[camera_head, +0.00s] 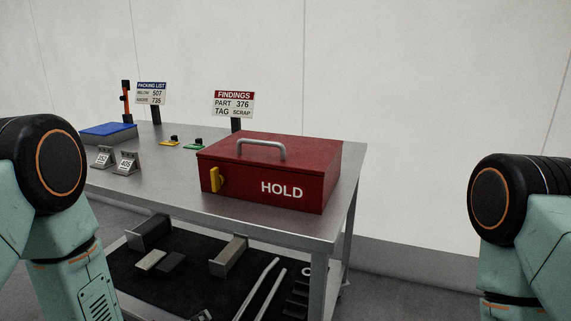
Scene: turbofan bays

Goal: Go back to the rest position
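My two arms show as teal links with black joints at the left and right edges of the head view. Neither gripper is in the picture, so I cannot see whether they are open, shut or holding anything. Neither visible arm part overlaps the red HOLD box (269,172). The box is closed, with a grey handle on its lid and a yellow latch (216,179) on its front. It sits on the metal table (300,224) near the right end.
A blue-topped box (108,131), two small grey tag stands (128,162), yellow and green pieces (193,145), a packing list sign (151,93) and a findings sign (233,104) stand on the table. A lower shelf (200,282) holds bars and blocks. Floor right of the table is clear.

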